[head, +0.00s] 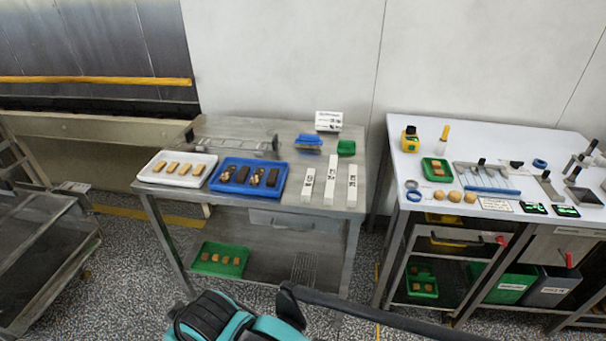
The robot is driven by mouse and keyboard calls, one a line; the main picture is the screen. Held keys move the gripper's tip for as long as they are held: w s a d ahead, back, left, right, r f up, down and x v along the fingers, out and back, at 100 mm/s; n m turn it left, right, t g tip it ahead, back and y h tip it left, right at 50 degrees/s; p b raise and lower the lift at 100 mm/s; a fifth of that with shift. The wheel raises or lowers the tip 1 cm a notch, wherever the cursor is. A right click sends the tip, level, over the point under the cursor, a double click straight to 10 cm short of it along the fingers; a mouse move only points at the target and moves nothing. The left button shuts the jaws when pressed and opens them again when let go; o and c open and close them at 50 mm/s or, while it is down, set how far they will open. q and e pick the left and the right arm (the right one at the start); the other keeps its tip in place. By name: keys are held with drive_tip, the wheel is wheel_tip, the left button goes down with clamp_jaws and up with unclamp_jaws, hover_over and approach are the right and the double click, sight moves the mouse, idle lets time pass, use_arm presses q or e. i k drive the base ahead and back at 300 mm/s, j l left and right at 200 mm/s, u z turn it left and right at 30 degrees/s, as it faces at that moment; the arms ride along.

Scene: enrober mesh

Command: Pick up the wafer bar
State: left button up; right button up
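Several tan bars, which look like wafer bars, lie in a row in a white tray (168,184) at the left of the steel table. One tan bar (172,167) lies near the middle of that row. Which of them the task means, I cannot tell. A blue tray (240,190) beside it on the right holds dark brown bars and patterned pieces. Neither of my grippers can be made out. A teal and black part of my own body shows at the bottom edge, with no fingertips visible.
The steel table (272,212) also bears white strips (331,180), blue (308,147) and green (346,148) items and a sign (328,121). A green tray (220,259) sits on its lower shelf. A white table (408,175) with tools stands right, across a narrow gap.

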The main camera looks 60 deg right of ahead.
sight(255, 181)
drive_tip(key=z, duration=1.75)
